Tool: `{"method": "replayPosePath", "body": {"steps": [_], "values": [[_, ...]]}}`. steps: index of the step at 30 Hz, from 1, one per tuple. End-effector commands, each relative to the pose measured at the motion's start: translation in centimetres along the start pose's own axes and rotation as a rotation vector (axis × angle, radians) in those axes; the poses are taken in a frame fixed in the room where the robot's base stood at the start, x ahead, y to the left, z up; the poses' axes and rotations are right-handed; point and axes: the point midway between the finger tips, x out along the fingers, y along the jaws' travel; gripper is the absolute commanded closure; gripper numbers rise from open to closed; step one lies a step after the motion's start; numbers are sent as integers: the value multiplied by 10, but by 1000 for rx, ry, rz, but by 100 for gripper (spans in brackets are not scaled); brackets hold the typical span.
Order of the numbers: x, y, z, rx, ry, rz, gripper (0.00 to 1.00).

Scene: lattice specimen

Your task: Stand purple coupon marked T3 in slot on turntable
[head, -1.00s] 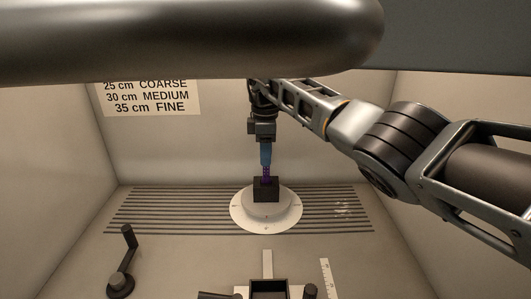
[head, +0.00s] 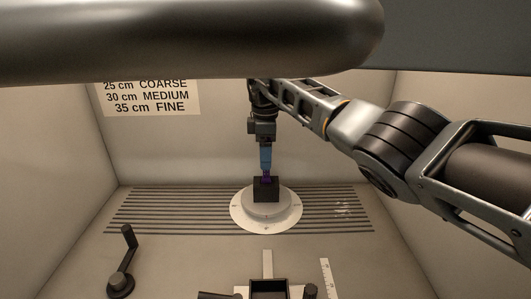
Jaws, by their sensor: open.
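The purple coupon (head: 266,178) stands in the top of a dark block (head: 266,191) on the round white turntable (head: 240,216). Only a small part of the coupon shows, and its T3 mark cannot be read at this size. My gripper (head: 266,170) points straight down with its blue fingers right above and around the coupon's top. The jaws are open, though the gap between them is hard to see. The slot itself is hidden by the coupon and the block's front face.
Dark grooves (head: 150,211) run across the floor around the turntable. A crank handle (head: 125,262) stands at the front left. An open dark box (head: 268,288) and a white ruler (head: 327,279) lie at the front. A printed sign (head: 147,97) hangs on the back wall.

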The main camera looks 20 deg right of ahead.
Motion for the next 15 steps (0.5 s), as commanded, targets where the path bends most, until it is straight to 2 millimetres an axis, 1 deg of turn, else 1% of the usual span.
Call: {"method": "replayPosePath", "body": {"steps": [15], "values": [[-30, 0, 0, 0, 1, 2, 28]]}}
